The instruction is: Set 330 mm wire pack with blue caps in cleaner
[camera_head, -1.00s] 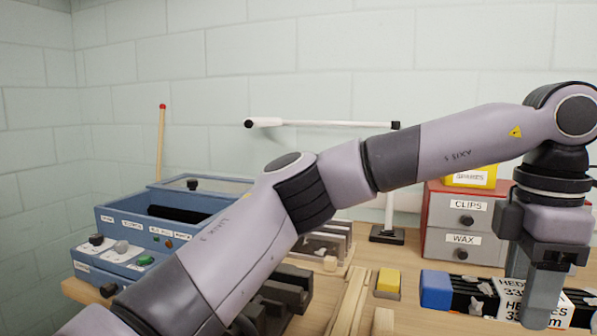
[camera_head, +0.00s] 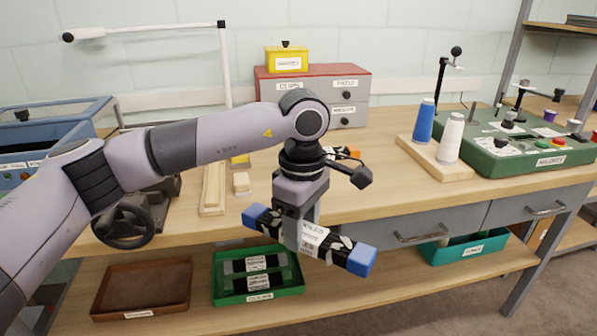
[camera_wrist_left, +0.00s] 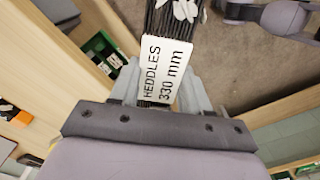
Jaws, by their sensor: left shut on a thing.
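The wire pack is a dark bar with blue end caps (camera_head: 360,260) and white labels. In the left wrist view its label (camera_wrist_left: 165,70) reads "HEDDLES 330 mm". My left gripper (camera_head: 303,230) points down and is shut around the middle of the pack. The pack hangs tilted at the bench's front edge, above the lower shelf, with its right cap nearer me.
Red and grey drawers (camera_head: 345,85) stand at the back. Thread spools (camera_head: 451,138) and a green machine (camera_head: 530,145) are at right. A dark handwheel device (camera_head: 122,222) sits at the front left. A green tray (camera_head: 285,290) and brown tray (camera_head: 140,285) lie below.

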